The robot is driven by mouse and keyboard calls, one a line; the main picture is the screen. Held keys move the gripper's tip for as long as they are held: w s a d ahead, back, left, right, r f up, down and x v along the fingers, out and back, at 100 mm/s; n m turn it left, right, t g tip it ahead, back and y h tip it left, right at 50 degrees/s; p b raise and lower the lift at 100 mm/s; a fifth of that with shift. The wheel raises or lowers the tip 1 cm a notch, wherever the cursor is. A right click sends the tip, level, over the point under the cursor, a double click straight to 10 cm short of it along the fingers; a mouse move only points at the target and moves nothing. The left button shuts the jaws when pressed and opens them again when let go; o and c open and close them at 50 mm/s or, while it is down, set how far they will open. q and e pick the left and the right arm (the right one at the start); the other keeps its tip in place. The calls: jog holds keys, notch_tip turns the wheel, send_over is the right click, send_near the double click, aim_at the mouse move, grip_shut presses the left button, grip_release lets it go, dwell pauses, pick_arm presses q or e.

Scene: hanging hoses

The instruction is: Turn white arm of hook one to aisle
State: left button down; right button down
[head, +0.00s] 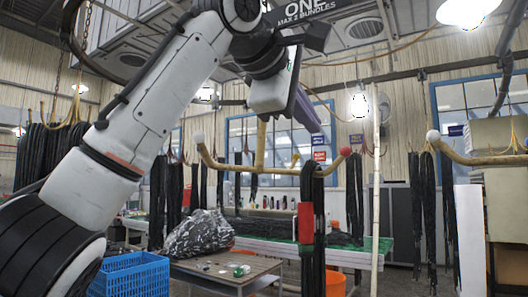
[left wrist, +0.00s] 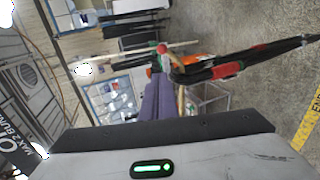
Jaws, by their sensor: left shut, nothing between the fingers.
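Hook one (head: 262,158) hangs below the sign "ONE MAX 2 BUNDLES" (head: 308,12) in the head view. It is a yellow two-armed bar on an upright stem. Its white-ball arm (head: 207,154) points left and its red-ball arm (head: 330,163) points right. A black hose bundle (head: 312,255) with a red band hangs on the red-ball arm. My left gripper (head: 312,120), with purple fingers, is shut and empty, above the red-ball side and right of the stem. In the left wrist view its fingers (left wrist: 157,95) point toward the red ball (left wrist: 162,48) and the banded hoses (left wrist: 222,71). My right gripper is out of view.
Another yellow hook (head: 470,157) with a white ball and black hoses hangs at the right. A pale upright pole (head: 376,200) stands between. Below are a table (head: 232,275) and a blue crate (head: 135,275). More hoses (head: 45,155) hang at the far left.

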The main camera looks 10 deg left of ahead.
pick_arm(q)
jog(key=shift+s+a+r, duration=0.6)
jog(key=shift+a+r, duration=0.55)
jog(key=shift+r, duration=1.65)
jog(key=s+a+b, duration=0.4)
jog(key=s+b, duration=0.2)
jog(key=s, duration=0.5)
jog(key=shift+s, duration=0.15)
jog(key=shift+a, duration=0.1)
